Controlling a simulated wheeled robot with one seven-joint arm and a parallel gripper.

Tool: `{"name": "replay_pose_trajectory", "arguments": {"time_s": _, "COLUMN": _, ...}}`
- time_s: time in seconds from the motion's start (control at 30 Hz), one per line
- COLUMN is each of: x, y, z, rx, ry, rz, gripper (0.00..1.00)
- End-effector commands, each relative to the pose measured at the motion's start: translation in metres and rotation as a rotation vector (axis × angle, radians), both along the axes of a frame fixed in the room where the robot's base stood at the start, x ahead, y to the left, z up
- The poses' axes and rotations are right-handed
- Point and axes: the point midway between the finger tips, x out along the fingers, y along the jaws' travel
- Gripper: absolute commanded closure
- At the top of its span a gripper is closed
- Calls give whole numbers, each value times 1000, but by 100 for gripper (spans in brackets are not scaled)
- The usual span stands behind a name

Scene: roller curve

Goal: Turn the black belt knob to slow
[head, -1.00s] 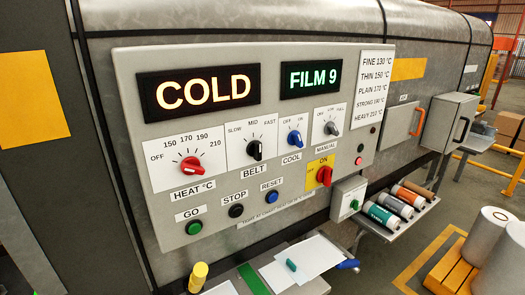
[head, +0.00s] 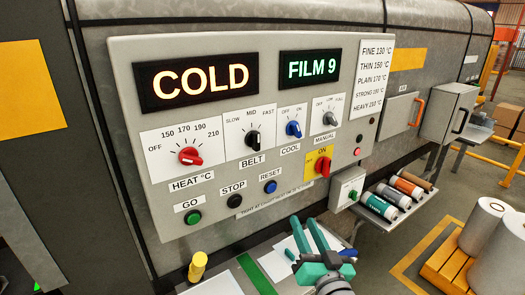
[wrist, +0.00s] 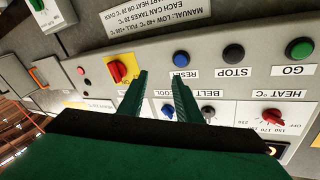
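The black belt knob (head: 254,139) sits on the control panel above the BELT label, under a SLOW, MID, FAST scale. Its pointer is roughly upright, near MID. In the upside-down wrist view, the belt knob (wrist: 208,113) is partly hidden behind my gripper. My gripper (head: 303,221) has two green fingers, spread apart and empty, below the panel's lower edge in the head view. In the wrist view, the fingers of my gripper (wrist: 160,76) reach toward the panel, between the red ON switch and the RESET button. They touch no knob that I can see.
The red heat knob (head: 190,156) and blue cool knob (head: 293,129) flank the belt knob. A grey manual knob (head: 330,118), red ON switch (head: 322,166) and black STOP button (head: 235,201) are also close. A shelf with papers (head: 215,284) lies below.

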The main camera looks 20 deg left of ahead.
Motion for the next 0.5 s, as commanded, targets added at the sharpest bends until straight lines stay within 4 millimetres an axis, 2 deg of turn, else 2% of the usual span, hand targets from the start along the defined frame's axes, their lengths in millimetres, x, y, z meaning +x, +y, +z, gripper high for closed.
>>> {"name": "replay_pose_trajectory", "arguments": {"time_s": 0.03, "x": 4, "y": 3, "z": 25, "rx": -17, "ry": -27, "rz": 31, "gripper": 69}}
{"name": "replay_pose_trajectory", "arguments": {"time_s": 0.17, "x": 6, "y": 13, "z": 75, "rx": -68, "ry": -70, "rz": 118, "gripper": 69}}
{"name": "replay_pose_trajectory", "arguments": {"time_s": 0.3, "x": -1, "y": 24, "z": 127, "rx": -144, "ry": -118, "rz": 206, "gripper": 69}}
{"name": "replay_pose_trajectory", "arguments": {"time_s": 0.5, "x": -18, "y": 35, "z": 182, "rx": -256, "ry": -172, "rz": 306, "gripper": 69}}
